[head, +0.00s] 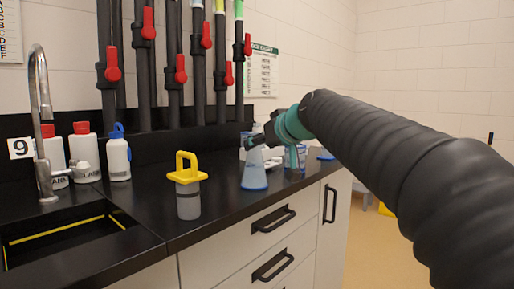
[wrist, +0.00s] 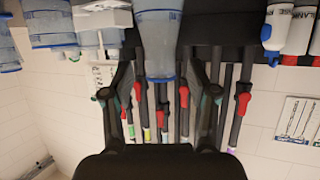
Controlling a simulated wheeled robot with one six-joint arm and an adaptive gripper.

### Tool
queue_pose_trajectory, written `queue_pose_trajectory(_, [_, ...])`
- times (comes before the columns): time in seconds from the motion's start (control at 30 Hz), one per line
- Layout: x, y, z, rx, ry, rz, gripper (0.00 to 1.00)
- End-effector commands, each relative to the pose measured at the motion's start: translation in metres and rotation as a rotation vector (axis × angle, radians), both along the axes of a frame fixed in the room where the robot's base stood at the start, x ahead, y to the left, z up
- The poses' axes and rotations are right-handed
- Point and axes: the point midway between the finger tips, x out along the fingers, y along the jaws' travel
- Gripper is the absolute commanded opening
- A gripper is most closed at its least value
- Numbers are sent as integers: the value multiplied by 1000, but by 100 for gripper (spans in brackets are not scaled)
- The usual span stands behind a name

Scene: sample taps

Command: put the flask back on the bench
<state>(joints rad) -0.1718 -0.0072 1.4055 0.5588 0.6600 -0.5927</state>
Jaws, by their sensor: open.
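The flask (head: 254,174) is a clear conical vessel with blue liquid. It stands upright on the black bench (head: 225,190), near its front edge. My gripper (head: 262,139) is at the top of the flask, with its fingers partly hidden in the head view. In the wrist view, which is upside down, the flask (wrist: 158,40) lies between my two spread fingers (wrist: 158,62). The jaws are open, with a finger on each side of the flask. I cannot tell whether either finger touches it.
A container with a yellow handle (head: 188,190) stands left of the flask. Glassware (head: 296,160) and a blue lid (head: 325,157) lie to the right, partly behind my arm. Bottles (head: 118,158) and a sink (head: 70,240) are at left. Pipes with red taps (head: 181,70) rise behind.

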Motion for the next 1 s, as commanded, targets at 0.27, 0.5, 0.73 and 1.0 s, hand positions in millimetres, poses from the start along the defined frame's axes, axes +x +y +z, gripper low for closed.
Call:
queue_pose_trajectory(0.27, [-46, -27, 21, 0, -2, -2, 59])
queue_pose_trajectory(0.5, [-68, -40, 32, 1, -1, 0, 59])
queue_pose_trajectory(0.73, [-72, -42, 34, 0, 0, 1, 59])
queue_pose_trajectory(1.0, [-90, -53, 8, -11, 59, -33, 59])
